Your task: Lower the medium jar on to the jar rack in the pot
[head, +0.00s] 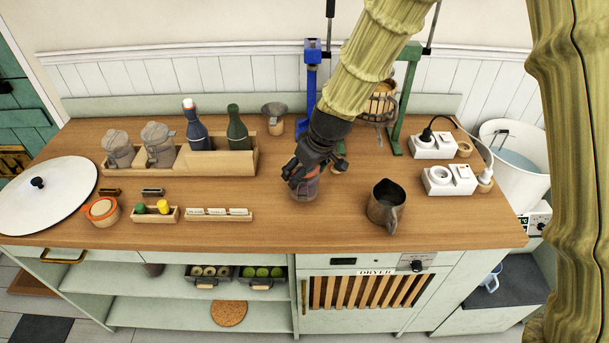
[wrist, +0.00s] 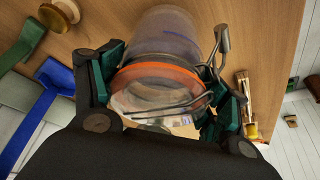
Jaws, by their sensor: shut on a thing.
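My gripper (head: 302,175) is shut on a clear glass jar (head: 304,191) over the front middle of the wooden worktop. In the wrist view the jar (wrist: 165,35) has an orange seal and a wire clip, and green finger pads grip it around the neck. The jar's base is at or close to the worktop; I cannot tell whether it touches. The white pot (head: 541,184) stands far to the right, past the worktop's right end, with a bluish inside. My arm is well to the left of it. No jar rack can be made out inside the pot.
A dark metal jug (head: 386,206) stands right of the jar. White socket boxes (head: 449,180) with a black cable lie between it and the pot. Blue (head: 311,95) and green (head: 408,95) stands rise behind my arm. Two clip jars (head: 158,145) and bottles stand at left.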

